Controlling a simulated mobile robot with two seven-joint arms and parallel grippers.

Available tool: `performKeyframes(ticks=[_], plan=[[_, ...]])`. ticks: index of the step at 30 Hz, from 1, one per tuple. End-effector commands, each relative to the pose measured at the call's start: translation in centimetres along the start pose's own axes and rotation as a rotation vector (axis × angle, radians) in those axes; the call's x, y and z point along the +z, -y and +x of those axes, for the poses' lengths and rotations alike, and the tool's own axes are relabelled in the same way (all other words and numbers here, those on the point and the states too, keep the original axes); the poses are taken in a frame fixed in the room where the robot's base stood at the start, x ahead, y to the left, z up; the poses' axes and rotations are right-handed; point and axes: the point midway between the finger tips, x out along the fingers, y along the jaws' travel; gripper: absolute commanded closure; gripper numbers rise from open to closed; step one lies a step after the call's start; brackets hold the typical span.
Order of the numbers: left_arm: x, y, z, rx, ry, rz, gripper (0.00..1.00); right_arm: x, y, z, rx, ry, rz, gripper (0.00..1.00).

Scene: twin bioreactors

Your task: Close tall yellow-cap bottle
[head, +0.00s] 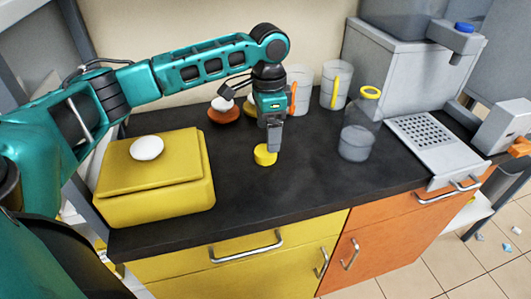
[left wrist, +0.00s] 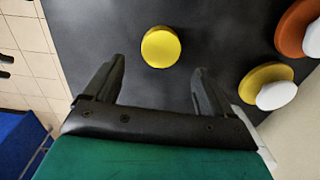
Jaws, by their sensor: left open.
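A round yellow cap (head: 265,155) lies on the black countertop, apart from the bottle. It also shows in the left wrist view (left wrist: 160,46). A clear bottle (head: 356,143) with a yellow ring (head: 370,92) at its open-looking mouth stands upright to the right of the cap. My left gripper (head: 273,149) points down over the counter close to the cap, partly in front of it in the head view. In the left wrist view its two fingers (left wrist: 158,68) are apart and empty, with the cap just beyond the gap between the tips. My right gripper is not visible.
A yellow box (head: 150,190) with a white button (head: 147,147) stands at the left. Behind the gripper are an orange base (head: 224,116) with a white top and clear containers (head: 336,85) with coloured strips. A grey machine (head: 395,75) with a perforated tray (head: 425,137) fills the right. Front counter space is clear.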

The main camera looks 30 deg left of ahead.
Motion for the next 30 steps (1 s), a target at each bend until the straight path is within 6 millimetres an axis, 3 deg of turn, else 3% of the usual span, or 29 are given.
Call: performKeyframes(ticks=[12, 23, 30], plan=[[0.7, 0.0, 5.0, 0.000, 0.002, 0.000, 0.16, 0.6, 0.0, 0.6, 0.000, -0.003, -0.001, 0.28], [0.6, 0.0, 5.2, 0.000, 0.000, 0.001, 0.16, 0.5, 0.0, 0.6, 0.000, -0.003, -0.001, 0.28], [0.6, 0.0, 5.1, 0.000, 0.000, 0.001, 0.37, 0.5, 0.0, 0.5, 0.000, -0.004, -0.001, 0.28]])
